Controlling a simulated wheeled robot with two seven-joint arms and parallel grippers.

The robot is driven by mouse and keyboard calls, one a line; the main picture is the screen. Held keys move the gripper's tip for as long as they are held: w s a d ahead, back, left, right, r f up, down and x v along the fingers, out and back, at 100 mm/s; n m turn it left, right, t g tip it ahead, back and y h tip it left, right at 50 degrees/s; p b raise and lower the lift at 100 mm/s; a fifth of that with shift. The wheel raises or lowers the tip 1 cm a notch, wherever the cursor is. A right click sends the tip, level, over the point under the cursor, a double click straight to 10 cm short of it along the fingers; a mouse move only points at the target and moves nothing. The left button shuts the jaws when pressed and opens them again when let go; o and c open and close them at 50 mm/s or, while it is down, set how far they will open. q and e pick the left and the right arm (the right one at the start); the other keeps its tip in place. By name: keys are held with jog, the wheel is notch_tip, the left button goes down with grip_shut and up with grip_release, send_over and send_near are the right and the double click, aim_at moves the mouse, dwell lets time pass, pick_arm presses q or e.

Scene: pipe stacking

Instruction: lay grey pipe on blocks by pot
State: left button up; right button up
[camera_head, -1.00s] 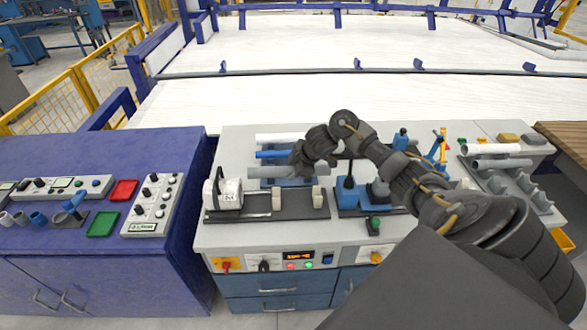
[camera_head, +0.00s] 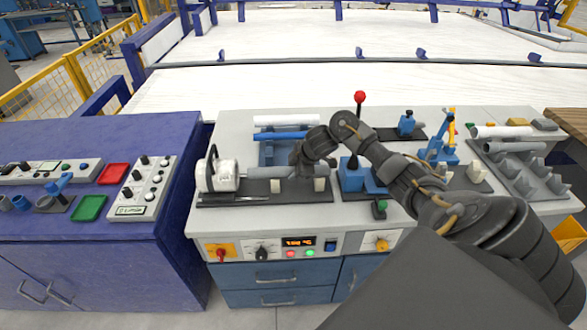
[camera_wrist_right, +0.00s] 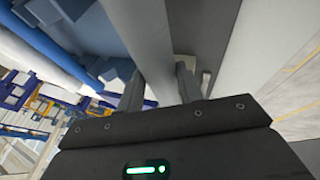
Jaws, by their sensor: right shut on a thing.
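The grey pipe (camera_head: 262,172) lies level across the picture, its left end close to the white pot (camera_head: 222,176). My right gripper (camera_head: 303,168) is shut on the grey pipe near its right part, and the wrist view shows the pipe (camera_wrist_right: 148,40) between its fingers. Two pale blocks, a left block (camera_head: 275,186) and a right block (camera_head: 320,184), stand on a dark base plate (camera_head: 245,198) beside the pot. The pipe is over or just behind the blocks; I cannot tell whether it touches them. My left gripper is not in view.
Behind, a blue rack (camera_head: 267,155) bears a blue pipe (camera_head: 275,136) and a white pipe (camera_head: 283,120). A grey cradle rack (camera_head: 520,175) is at far right.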

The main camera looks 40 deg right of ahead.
jog(key=shift+f, duration=0.1)
jog(key=o, duration=1.1)
jog(key=p+v, duration=0.1)
jog(key=v, duration=0.9)
jog(key=shift+s+r, duration=0.25)
jog(key=shift+r, duration=0.05)
jog(key=shift+d, duration=0.1)
